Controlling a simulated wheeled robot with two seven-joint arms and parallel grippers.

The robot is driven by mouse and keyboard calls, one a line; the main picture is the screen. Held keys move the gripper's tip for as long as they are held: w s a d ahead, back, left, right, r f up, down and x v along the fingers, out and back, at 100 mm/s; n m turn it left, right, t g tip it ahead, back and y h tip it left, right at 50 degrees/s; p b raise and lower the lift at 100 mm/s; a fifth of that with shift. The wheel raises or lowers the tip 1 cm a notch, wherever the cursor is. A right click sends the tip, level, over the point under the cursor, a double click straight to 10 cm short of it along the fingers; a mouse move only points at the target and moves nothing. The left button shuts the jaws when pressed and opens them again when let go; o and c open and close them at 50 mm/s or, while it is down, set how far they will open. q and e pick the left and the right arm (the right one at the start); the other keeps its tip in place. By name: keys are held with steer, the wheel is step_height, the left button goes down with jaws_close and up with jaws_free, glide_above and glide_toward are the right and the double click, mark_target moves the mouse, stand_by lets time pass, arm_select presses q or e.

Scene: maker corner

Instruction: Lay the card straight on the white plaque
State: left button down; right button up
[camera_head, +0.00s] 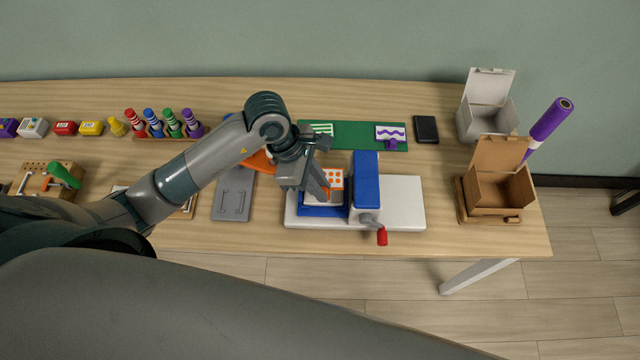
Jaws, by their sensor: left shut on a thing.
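My right gripper is not in view.
The press has a white base (405,205), a blue upright block (366,180) and a red-handled crank (382,236) close to the right. Behind is a green mat (357,136) with cards. Open white (485,122) and brown (500,190) boxes stand at the right.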

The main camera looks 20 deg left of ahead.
arm_select(q)
steer(key=shift+f, duration=0.15)
steer(key=shift+s+f+b, duration=0.1)
steer(key=shift+f+b, duration=0.2)
steer(key=shift+f, duration=0.15)
steer(key=shift+f+b, duration=1.3)
steer(key=shift+f, duration=1)
steer(key=shift+b, duration=0.4)
steer(key=shift+f+b, duration=0.45)
steer(key=shift+b, duration=0.05)
steer(key=c, duration=1.6)
jaws_free()
